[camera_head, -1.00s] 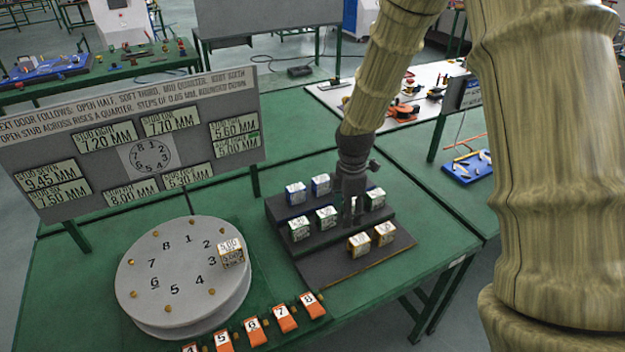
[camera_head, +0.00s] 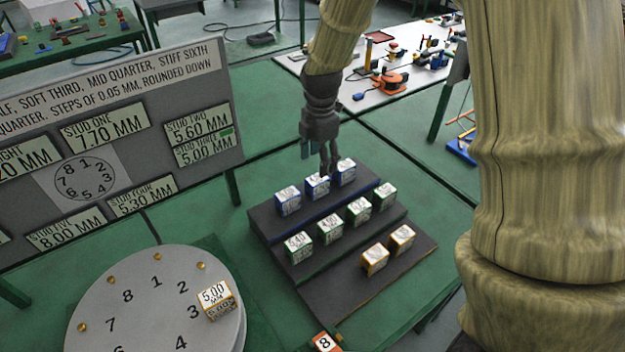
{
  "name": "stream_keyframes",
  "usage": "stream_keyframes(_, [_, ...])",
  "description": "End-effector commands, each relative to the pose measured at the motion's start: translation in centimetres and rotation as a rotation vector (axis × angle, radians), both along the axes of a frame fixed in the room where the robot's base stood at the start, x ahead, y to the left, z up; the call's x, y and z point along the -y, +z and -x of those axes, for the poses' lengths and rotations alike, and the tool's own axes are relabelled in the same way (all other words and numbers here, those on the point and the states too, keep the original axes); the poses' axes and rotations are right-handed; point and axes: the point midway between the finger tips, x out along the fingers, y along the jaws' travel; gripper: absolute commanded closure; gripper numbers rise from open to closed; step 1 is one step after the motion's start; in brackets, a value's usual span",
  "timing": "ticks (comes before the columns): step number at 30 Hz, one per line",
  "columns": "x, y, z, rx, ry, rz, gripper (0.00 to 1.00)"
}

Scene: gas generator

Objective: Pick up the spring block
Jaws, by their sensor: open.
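Several labelled blocks stand on a dark stepped rack (camera_head: 335,248); which one is the spring block I cannot tell. The top step holds three blue blocks: left (camera_head: 288,200), middle (camera_head: 317,187) and right (camera_head: 345,172). The middle step holds a row of green blocks (camera_head: 330,228). The lowest step holds two yellow blocks (camera_head: 375,259). My gripper (camera_head: 328,166) is open and points down at the top step, by the middle and right blue blocks. Its fingers overlap the blocks' tops in the picture; I cannot tell whether they touch.
A grey round dial (camera_head: 140,300) with numbers and brass studs stands at the lower left, bearing a yellow block (camera_head: 216,299) marked 5.00 MM near 3. A sign board (camera_head: 95,170) stands behind it. An orange numbered marker (camera_head: 325,342) shows at the bottom.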

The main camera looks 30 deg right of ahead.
Motion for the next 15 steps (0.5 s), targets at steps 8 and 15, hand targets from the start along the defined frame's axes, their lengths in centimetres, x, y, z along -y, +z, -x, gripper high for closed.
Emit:
stream_keyframes(8, [0.0, -3.5, -2.0, -0.021, -0.001, 0.000, 0.39])
stream_keyframes(15, [0.1, -4.6, -2.0, -0.024, -0.004, 0.000, 0.39])
